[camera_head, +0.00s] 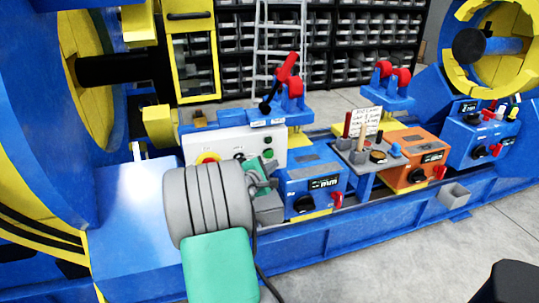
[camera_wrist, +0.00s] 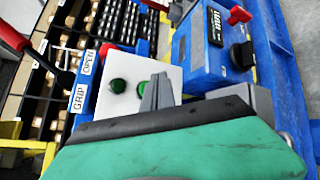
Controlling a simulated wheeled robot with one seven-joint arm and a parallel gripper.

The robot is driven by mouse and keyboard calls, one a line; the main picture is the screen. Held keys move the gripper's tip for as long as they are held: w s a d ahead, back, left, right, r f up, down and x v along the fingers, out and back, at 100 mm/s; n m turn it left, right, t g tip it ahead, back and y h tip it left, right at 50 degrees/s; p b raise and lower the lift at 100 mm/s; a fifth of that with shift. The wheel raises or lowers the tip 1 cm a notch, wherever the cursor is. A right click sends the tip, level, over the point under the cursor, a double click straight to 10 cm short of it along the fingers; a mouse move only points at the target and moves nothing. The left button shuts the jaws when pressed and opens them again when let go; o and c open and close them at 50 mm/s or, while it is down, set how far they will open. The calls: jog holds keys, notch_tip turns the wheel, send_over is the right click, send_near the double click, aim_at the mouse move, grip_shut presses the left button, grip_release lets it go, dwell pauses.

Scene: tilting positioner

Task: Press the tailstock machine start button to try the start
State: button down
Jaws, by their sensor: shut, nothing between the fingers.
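A light grey control box (camera_head: 225,143) stands on the blue bed, with a yellow-ringed red button (camera_head: 207,158) and green buttons (camera_head: 268,153) on its face. The wrist view shows the box face (camera_wrist: 122,105) with two green buttons, the left one (camera_wrist: 118,86) clear and the other (camera_wrist: 143,89) partly behind my fingers. No label naming the start button is readable.
A blue box (camera_head: 312,187) with a display and black knob stands right of my gripper. A red-handled lever (camera_head: 286,68) rises behind the control box. An orange box (camera_head: 412,160) and a tool stand (camera_head: 370,155) are farther right.

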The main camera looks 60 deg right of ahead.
jog(key=shift+s+a+p, duration=0.35)
jog(key=shift+s+a, duration=0.7)
